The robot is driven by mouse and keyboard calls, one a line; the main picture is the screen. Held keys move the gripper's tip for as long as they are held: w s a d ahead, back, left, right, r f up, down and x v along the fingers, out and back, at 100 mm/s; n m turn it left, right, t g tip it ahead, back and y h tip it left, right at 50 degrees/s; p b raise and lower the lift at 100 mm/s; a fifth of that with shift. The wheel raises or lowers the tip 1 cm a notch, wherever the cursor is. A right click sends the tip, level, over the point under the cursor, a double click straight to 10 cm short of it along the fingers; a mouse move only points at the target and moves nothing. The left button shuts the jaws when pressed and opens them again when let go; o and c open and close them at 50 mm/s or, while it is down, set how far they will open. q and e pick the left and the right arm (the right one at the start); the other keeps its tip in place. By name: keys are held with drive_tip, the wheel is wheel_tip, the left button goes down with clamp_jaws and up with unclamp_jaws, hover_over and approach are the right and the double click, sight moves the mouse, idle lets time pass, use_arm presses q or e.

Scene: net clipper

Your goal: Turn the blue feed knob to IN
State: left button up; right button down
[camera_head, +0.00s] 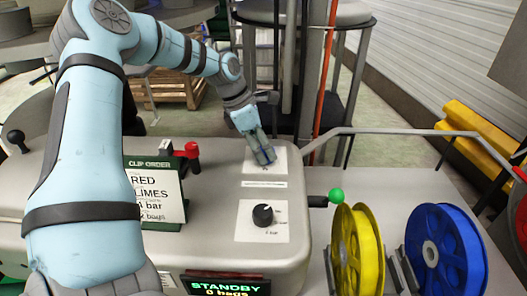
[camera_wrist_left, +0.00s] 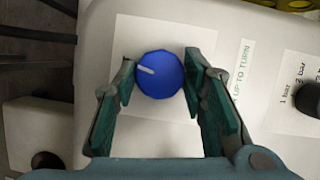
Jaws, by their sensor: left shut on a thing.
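The blue feed knob (camera_wrist_left: 160,76) sits on a white label plate in the left wrist view. Its white pointer mark lies toward the left of the knob, from near its centre to the left rim. My left gripper (camera_head: 265,156) reaches down to the panel's far right part in the head view. Its two green-padded fingers (camera_wrist_left: 158,75) are on opposite sides of the knob, shut on it. In the head view the gripper largely hides the knob. The label's IN wording cannot be read. My right gripper is not in view.
A black pressure knob (camera_head: 263,215) sits nearer on the panel, with a green-balled lever (camera_head: 335,196) to its right. A clip order card (camera_head: 156,192) and a red-handled part (camera_head: 190,150) stand to the left. Yellow (camera_head: 357,250) and blue (camera_head: 447,250) reels stand right. The display (camera_head: 226,287) reads STANDBY.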

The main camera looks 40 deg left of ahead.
use_arm(q)
drive_tip(key=shift+w+f+m+b, duration=0.1)
drive_tip(key=shift+f+m+b, duration=0.05)
drive_tip(key=shift+m+b, duration=0.55)
drive_tip(key=shift+a+m+g+h, duration=0.1)
drive_tip(key=shift+m+g+h, duration=0.35)
drive_tip(key=shift+m, duration=0.65)
drive_tip(key=m+g, duration=0.1)
drive_tip(key=m, duration=0.1)
drive_tip(key=shift+w+m, duration=0.1)
drive_tip(key=shift+m, duration=0.2)
drive_tip(key=shift+r+m+g+h, duration=0.25)
drive_tip(key=shift+m+g, duration=0.2)
drive_tip(key=shift+m, duration=0.95)
drive_tip(key=m+g+p, duration=0.1)
drive_tip(key=m+p, duration=0.2)
drive_tip(key=p, duration=0.2)
drive_tip(key=shift+r+g+p, duration=0.15)
drive_tip(key=shift+g+p, duration=0.15)
drive_tip(key=shift+w+f+m+p, duration=0.1)
drive_tip(key=shift+f+m+p, duration=0.1)
drive_tip(key=shift+m+p, duration=0.4)
drive_tip(key=o, duration=1.2)
drive_tip(key=shift+c, duration=0.2)
